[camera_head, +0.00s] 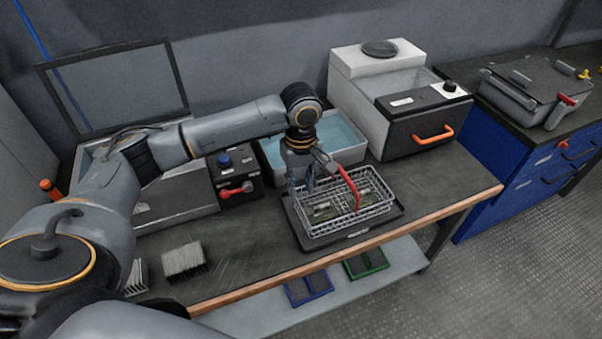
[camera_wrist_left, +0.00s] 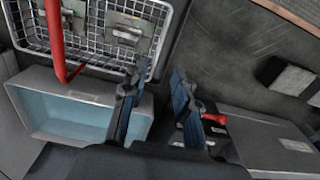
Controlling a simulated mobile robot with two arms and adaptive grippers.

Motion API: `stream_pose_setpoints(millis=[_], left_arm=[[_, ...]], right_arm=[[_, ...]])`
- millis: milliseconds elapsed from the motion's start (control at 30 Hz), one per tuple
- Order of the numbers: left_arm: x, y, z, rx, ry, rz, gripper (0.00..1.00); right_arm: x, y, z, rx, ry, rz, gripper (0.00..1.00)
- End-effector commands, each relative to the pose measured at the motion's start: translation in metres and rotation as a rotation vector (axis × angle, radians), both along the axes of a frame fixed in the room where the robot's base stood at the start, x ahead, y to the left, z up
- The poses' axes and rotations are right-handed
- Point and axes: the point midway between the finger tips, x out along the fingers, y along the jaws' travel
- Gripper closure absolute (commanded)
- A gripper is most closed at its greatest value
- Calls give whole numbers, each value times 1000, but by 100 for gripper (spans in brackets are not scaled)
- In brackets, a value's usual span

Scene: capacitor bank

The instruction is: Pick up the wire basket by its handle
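The wire basket (camera_head: 374,209) stands on a dark tray (camera_head: 312,240) on the bench, with small metal plates inside. Its red handle (camera_head: 350,187) rises above the basket. My left gripper (camera_head: 308,182) hangs over the basket's left rear part, beside the handle. In the left wrist view the gripper's two blue-lined fingers (camera_wrist_left: 155,88) are apart with nothing between them. There the red handle (camera_wrist_left: 55,42) is left of both fingers, and the basket (camera_wrist_left: 100,45) fills the upper left. I cannot tell whether the fingers touch the basket rim. My right gripper is not in view.
A water-filled tub (camera_head: 340,138) is behind the basket. A white machine with an orange handle (camera_head: 433,135) stands right of it. A black box with a red lever (camera_head: 236,189) and finned blocks (camera_head: 184,261) are to the left. The bench front edge is close.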

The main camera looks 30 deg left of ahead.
Motion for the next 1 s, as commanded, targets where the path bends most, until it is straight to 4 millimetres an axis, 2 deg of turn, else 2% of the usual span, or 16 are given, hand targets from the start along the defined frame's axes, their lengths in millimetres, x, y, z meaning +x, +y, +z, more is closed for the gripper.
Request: stream_pose_setpoints(millis=[33, 300, 500, 667, 933, 967, 1000], left_arm=[[-1, 0, -12, 1, 4, 0, 71], [-1, 0, -63, 0, 2, -2, 71], [0, -1, -89, 0, 0, -3, 71], [0, 0, -97, 0, -1, -3, 71], [0, 0, -98, 0, -1, -3, 71], [0, 0, -98, 0, -1, -4, 75], [0, 0, -98, 0, -1, -4, 83]], right_arm=[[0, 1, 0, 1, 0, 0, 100], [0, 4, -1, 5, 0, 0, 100], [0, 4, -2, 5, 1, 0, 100], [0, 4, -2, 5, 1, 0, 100], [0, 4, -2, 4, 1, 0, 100], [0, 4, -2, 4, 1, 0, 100], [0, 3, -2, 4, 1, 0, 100]])
